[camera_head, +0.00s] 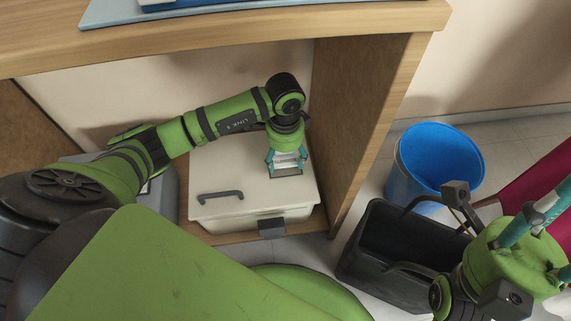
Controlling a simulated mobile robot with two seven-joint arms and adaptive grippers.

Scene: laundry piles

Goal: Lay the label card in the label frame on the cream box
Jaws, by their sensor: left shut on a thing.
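The cream box (225,165) stands on the shelf of a wooden unit, with a dark handle (220,196) on its lid. My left gripper (287,165) points down over the right part of the lid and is shut on the pale label card (288,159). A thin dark edge of the label frame (287,173) shows just below the fingertips. The gripper hides most of the frame, and I cannot tell whether the card touches it. My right gripper (543,238) is at the lower right, away from the box; its fingertips are not clear.
The wooden unit's top (230,35) overhangs the shelf, and its side panel (362,105) stands close right of the box. A grey container (167,192) is left of it. A black crate (385,235) and a blue bin (437,160) stand on the floor to the right.

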